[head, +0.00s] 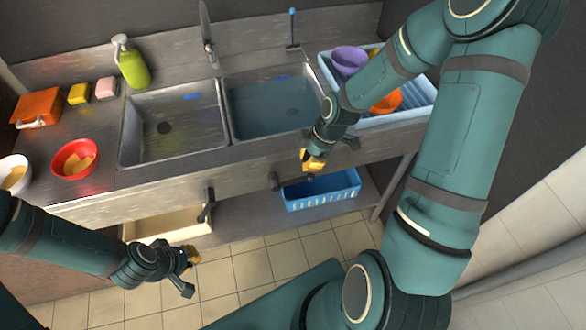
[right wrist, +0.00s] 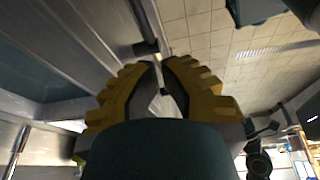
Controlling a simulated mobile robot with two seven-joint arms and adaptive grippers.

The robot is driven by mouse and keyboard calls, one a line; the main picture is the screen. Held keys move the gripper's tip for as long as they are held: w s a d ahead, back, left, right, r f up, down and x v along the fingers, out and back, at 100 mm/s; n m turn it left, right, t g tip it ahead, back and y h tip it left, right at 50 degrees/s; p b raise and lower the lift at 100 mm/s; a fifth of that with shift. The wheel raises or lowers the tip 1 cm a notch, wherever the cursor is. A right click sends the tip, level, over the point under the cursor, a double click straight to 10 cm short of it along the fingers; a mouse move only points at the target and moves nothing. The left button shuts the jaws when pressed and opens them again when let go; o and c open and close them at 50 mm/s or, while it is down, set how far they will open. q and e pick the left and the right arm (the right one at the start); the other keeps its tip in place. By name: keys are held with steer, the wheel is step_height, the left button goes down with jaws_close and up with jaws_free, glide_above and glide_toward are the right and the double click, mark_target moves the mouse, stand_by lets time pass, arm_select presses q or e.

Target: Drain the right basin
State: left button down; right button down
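The right basin (head: 270,105) is a steel sink holding bluish water; its drain is not visible. A dark valve (head: 274,181) juts from the counter front below it; a dark fitting in the right wrist view (right wrist: 146,48) looks like this valve. My right gripper (head: 312,161) is in front of the counter, right of the valve and apart from it. My left gripper (head: 192,272) is open and empty, low over the floor at the left.
The left basin (head: 172,125) shows its drain, with a dark valve handle (head: 206,205) below. A blue crate (head: 322,190) and a cream bin (head: 165,225) are under the counter. A blue rack (head: 420,100) with bowls stands right. A green bottle (head: 132,65) and red bowl (head: 75,158) stand left.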

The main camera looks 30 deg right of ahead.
steer(key=shift+w+d+r+n, duration=0.25)
steer(key=shift+d+r+n, duration=0.45)
steer(key=shift+d+r, duration=0.1)
steer(key=shift+a, duration=0.1)
steer(key=b, duration=0.1)
glide_toward(301, 179)
steer(key=shift+s+a+x, duration=0.1)
steer(key=shift+a+x, duration=0.15)
steer(key=shift+x, duration=1.1)
steer(key=shift+s+a+x, duration=0.1)
steer(key=shift+a+x, duration=0.2)
steer(key=shift+x, duration=1.05)
steer(key=shift+s+a+x, duration=0.1)
steer(key=shift+a+x, duration=0.15)
steer(key=shift+x, duration=1.1)
steer(key=shift+r, duration=0.1)
steer(key=shift+d+b, duration=0.15)
steer(key=shift+b, duration=0.25)
steer(key=shift+f+y, duration=0.25)
steer(key=shift+y, duration=0.15)
